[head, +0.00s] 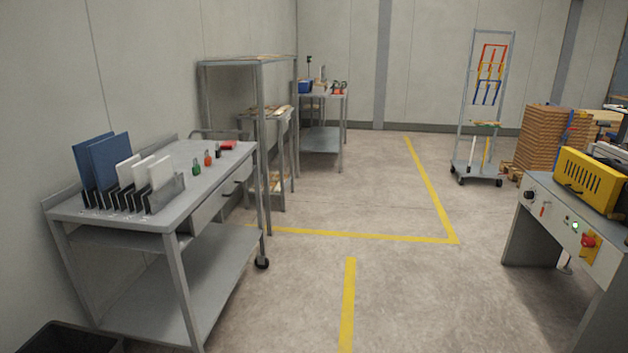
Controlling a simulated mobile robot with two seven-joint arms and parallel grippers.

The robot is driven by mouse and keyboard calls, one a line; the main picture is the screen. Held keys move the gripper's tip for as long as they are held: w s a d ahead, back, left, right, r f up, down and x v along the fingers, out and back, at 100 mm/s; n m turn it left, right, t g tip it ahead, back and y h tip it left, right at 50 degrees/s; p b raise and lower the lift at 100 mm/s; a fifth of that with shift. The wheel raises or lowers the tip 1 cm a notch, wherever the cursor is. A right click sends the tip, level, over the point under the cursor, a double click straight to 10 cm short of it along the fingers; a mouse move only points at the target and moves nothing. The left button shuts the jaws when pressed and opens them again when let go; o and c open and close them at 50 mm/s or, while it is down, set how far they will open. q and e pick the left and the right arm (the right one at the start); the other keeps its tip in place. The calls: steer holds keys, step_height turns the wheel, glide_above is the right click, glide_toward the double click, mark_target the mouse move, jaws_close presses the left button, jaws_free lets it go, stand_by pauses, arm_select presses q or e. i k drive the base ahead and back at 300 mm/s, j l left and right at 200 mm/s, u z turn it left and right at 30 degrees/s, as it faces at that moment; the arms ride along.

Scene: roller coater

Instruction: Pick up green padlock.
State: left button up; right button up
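The green padlock (196,167) stands on the top of a grey metal workbench (205,201) at the left, to the right of a row of blue and white panels. It is small in the head view. A red padlock (207,158) and a small black item (219,153) stand just behind it, with a red object (228,145) farther back. Neither of my grippers shows in the head view.
Racked panels (110,163) stand at the bench's left end. A dark bin (72,338) is on the floor at lower left. A yellow machine (590,180) is at the right. The floor between, with yellow lines (348,300), is clear.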

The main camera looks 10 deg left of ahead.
mark_target(195, 170)
steer(key=i+u, duration=0.1)
steer(key=i, duration=0.6)
steer(key=i+l, duration=0.15)
steer(key=i, duration=0.5)
steer(key=i+u, duration=0.55)
steer(key=u, duration=0.3)
steer(key=i+u, duration=0.4)
steer(key=k+l, duration=0.05)
steer(key=k, duration=0.05)
